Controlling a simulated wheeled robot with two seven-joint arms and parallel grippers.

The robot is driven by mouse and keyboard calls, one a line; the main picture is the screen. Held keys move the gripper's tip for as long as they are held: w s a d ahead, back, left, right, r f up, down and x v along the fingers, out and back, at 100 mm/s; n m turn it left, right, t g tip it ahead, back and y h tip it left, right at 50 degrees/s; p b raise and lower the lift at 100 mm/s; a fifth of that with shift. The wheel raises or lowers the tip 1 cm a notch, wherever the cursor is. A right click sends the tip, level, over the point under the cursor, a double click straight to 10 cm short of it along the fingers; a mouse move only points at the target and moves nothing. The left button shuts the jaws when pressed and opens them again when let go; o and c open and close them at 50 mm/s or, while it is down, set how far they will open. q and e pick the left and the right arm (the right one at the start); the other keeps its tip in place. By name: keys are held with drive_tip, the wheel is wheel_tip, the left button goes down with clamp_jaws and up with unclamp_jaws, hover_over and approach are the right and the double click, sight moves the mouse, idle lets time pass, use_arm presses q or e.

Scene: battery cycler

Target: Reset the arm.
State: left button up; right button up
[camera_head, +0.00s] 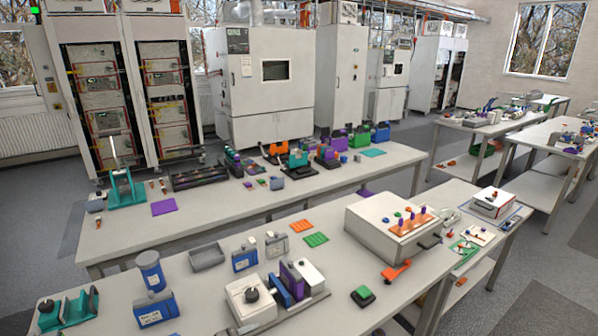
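Neither of my arms nor grippers shows in the head view. No part of an arm reaches over the benches, so whether the grippers are open or shut is hidden. The near bench (190,262) holds a white box (365,232) with an orange plate (410,227) on top, a white device with a black knob (250,300), and a purple block (291,279). Blue containers (150,270) and a teal fixture (65,311) stand at its left.
A second bench (225,199) behind carries a teal stand (126,187), a black rack (200,177) and several coloured fixtures. Tall cabinets (270,85) line the back wall. More benches (490,123) stand at the right. Grey floor (40,215) is clear at the left.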

use_arm(q)
drive_tip(key=s+a+f+n+g+y, duration=0.35)
drive_tip(key=s+a+f+n, duration=0.35)
drive_tip(key=s, duration=0.6)
drive_tip(key=s+a+f+n+g+y, duration=0.4)
drive_tip(key=s+a, duration=0.5)
drive_tip(key=s, duration=0.5)
drive_tip(key=s+a+b+x, duration=0.15)
drive_tip(key=b+x, duration=0.25)
drive_tip(key=x, duration=0.7)
drive_tip(key=s+a+f+b+x, duration=0.15)
drive_tip(key=b+x, duration=0.25)
drive_tip(key=x, duration=0.7)
drive_tip(key=s+b+x, duration=0.3)
drive_tip(key=b+x, duration=0.1)
drive_tip(key=x, duration=0.7)
drive_tip(key=s+a+f+b, duration=0.1)
drive_tip(key=s+f+b, duration=0.4)
drive_tip(key=f, duration=0.8)
drive_tip(key=s+a+f+g+y+b, duration=0.1)
drive_tip(key=s+f+b, duration=0.4)
drive_tip(key=s+f, duration=0.7)
wheel_tip(320, 180, down, 2)
drive_tip(key=shift+a+f, duration=0.15)
drive_tip(key=shift+a, duration=0.1)
